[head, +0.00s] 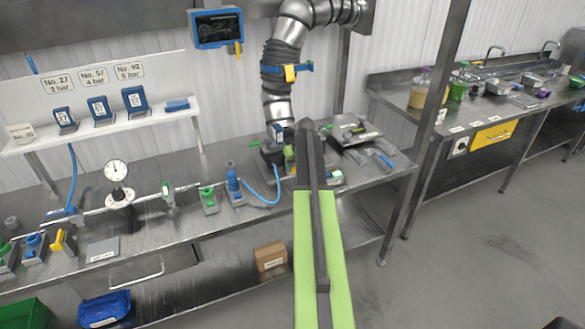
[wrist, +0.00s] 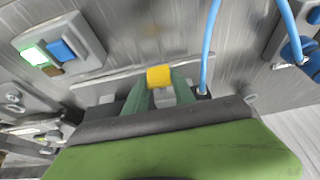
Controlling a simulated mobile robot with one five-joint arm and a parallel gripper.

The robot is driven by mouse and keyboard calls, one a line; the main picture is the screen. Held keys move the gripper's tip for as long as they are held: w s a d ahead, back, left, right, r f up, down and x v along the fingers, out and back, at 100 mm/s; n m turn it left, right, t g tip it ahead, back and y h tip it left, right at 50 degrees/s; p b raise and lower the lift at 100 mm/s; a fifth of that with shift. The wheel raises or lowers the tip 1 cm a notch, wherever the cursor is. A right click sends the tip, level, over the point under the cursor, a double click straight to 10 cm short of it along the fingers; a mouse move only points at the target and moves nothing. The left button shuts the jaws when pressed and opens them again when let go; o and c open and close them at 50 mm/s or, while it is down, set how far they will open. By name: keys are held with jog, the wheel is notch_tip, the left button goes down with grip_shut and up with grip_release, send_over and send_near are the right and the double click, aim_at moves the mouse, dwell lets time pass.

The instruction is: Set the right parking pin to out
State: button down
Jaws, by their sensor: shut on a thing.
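My gripper (wrist: 161,90) shows in the wrist view with its two green fingers closed on a small yellow knob (wrist: 159,75), which appears to be the right parking pin. The knob sits between the fingertips, just above a metal edge. The pin's shaft and seat are hidden behind the fingers and the dark gripper body, so I cannot tell how far out it stands. In the head view my arm covers the gripper and the knob at the bench's right part.
In the wrist view, a box with a lit green button (wrist: 34,56) and a blue button (wrist: 62,50) is at upper left. A blue hose (wrist: 209,45) runs close by on the right. In the head view, a silver duct (head: 278,105) rises behind my arm.

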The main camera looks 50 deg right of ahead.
jog(key=shift+a, duration=0.15)
jog(key=shift+s+a+f, duration=0.1)
jog(key=shift+s+a, duration=0.15)
jog(key=shift+s, duration=0.35)
jog(key=shift+s+a+r, duration=0.1)
jog(key=shift+s+a, duration=0.15)
jog(key=shift+s, duration=0.35)
jog(key=shift+s+a+f, duration=0.1)
jog(key=shift+s+a, duration=0.15)
jog(key=shift+s, duration=0.35)
jog(key=c, duration=1)
grip_release()
jog(key=shift+c, duration=0.2)
jog(key=shift+d, duration=0.1)
